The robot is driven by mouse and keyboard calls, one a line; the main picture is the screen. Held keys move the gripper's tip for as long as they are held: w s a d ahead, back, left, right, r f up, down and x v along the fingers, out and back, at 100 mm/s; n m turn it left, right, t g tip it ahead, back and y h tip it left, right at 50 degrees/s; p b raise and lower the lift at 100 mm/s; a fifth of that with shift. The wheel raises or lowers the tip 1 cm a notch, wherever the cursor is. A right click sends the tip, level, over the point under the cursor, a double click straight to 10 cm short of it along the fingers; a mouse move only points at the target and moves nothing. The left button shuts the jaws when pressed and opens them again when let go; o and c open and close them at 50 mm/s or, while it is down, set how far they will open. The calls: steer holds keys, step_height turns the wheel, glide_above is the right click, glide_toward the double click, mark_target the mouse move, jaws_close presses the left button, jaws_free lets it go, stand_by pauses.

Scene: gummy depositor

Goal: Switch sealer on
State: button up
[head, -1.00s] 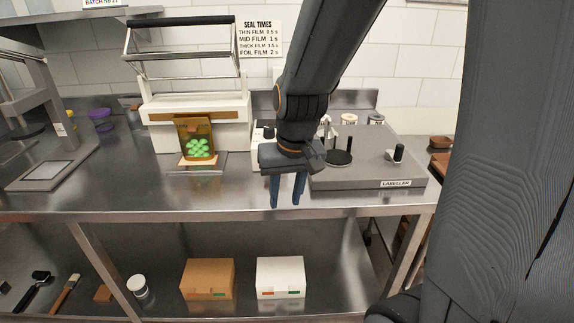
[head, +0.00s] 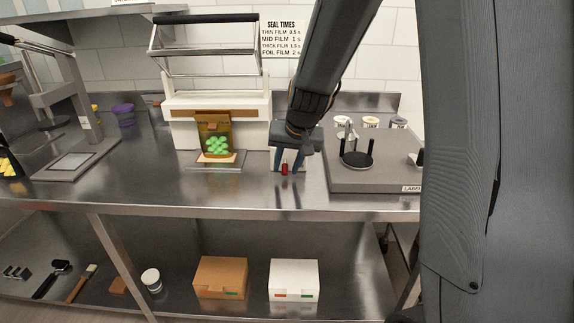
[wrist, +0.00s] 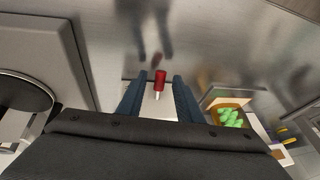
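The sealer (head: 216,122) is a white machine with a raised metal-framed lid on the counter. A brown bag of green gummies (head: 214,131) stands at its front; it also shows in the wrist view (wrist: 229,117). Right of the sealer, a small light box carries a red-tipped lever (head: 285,169) on a silver stem, seen in the wrist view (wrist: 159,79). My gripper (head: 288,172) is open and points down at the box. In the wrist view its blue fingers (wrist: 158,80) stand either side of the lever, with gaps visible. Most of the box is hidden behind my gripper.
The grey labeller (head: 375,178) stands close to the right of my gripper. A press-like stand (head: 70,160) is at the left. The steel counter (head: 150,190) in front is clear. A brown box (head: 221,277) and a white box (head: 294,279) sit on the lower shelf.

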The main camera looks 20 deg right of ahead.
mark_target(287, 150)
steer(key=shift+f, duration=0.1)
jaws_close()
steer(key=r+g+p, duration=0.1)
steer(key=g+p, duration=0.1)
steer(key=p, duration=0.2)
steer(key=shift+w+r+y, duration=0.1)
steer(key=shift+w+y, duration=0.05)
steer(key=shift+y, duration=0.15)
steer(key=g, duration=0.1)
steer(key=p, duration=0.1)
steer(key=g+p, duration=0.1)
steer(key=shift+w+d+r+m+g+y, duration=0.15)
steer(key=shift+w+r+m+g+y, duration=0.15)
steer(key=shift+r+y, duration=0.1)
steer(key=g, duration=0.1)
steer(key=w+g+y+p, duration=0.1)
steer(key=shift+d+r+g, duration=0.15)
steer(key=shift+r+g, duration=0.1)
steer(key=shift+g, duration=0.15)
steer(key=shift+w+d+r+g+y+b, duration=0.1)
steer(key=shift+w+r+g+y+b, duration=0.1)
steer(key=shift+g, duration=0.35)
steer(key=shift+w+r+g+y+b, duration=0.1)
steer(key=shift+g+y+b, duration=0.1)
steer(key=shift+g, duration=0.35)
